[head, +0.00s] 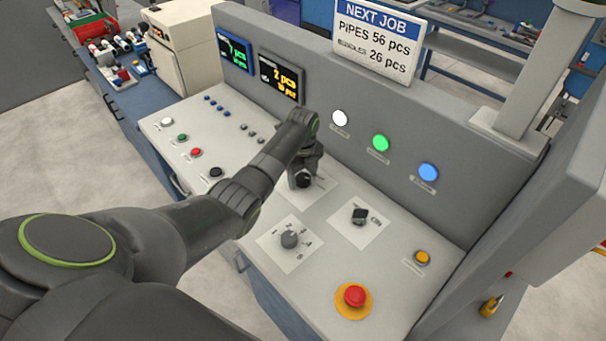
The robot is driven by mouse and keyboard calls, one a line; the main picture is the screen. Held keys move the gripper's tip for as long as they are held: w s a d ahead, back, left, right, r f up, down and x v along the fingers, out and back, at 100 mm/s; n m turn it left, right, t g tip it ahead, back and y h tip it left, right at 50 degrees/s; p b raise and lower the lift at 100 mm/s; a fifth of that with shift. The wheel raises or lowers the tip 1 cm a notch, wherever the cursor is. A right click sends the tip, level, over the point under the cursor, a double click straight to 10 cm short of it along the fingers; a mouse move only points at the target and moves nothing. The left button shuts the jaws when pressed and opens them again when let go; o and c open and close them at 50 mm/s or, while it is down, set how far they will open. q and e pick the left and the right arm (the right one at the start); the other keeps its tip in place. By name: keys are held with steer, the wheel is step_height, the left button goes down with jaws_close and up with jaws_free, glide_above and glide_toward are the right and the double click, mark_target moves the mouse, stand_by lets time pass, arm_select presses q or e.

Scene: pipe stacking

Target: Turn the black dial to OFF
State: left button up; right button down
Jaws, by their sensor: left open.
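A black dial (359,216) sits on a white label plate on the sloped console, with lettering like ON to its right. The rest of its lettering is too small to read. My left gripper (302,180) points down over another white plate (322,188), to the left of and beyond this dial, apart from it. The fingers are dark and small, and whatever control is on that plate is mostly hidden by them. I see nothing held. My right gripper is out of view.
A grey rotary knob (289,240) with numbered marks sits nearer me. A red emergency button (354,296) and an orange button (422,257) are at the right front. The upright panel (440,208) with lamps rises behind; small buttons lie at left.

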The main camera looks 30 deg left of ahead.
arm_select(q)
steer(key=c, duration=1)
